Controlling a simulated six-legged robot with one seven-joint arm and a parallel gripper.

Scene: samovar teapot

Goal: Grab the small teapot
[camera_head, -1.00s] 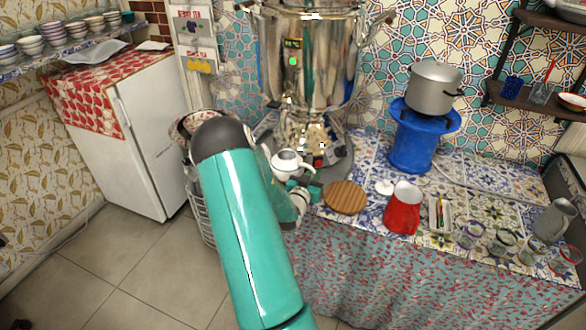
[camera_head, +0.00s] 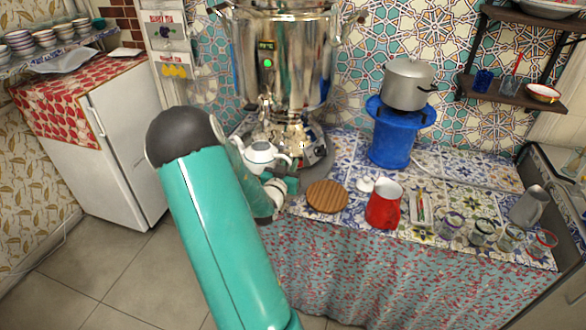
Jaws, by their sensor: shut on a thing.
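The small white teapot (camera_head: 261,153) is in front of the samovar's lower part, left of the round wooden board. My teal arm comes from the bottom of the view and partly hides the gripper, so the exact finger contact is too small to tell. A small white lid (camera_head: 366,184) lies on the counter beside the red jug.
The large metal samovar (camera_head: 285,60) stands close behind the teapot. The wooden board (camera_head: 327,197), red jug (camera_head: 383,206) and several glasses are to the right on the tiled counter (camera_head: 345,150). A grey pot (camera_head: 407,85) sits on a blue stand (camera_head: 390,150). Floor is clear at left.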

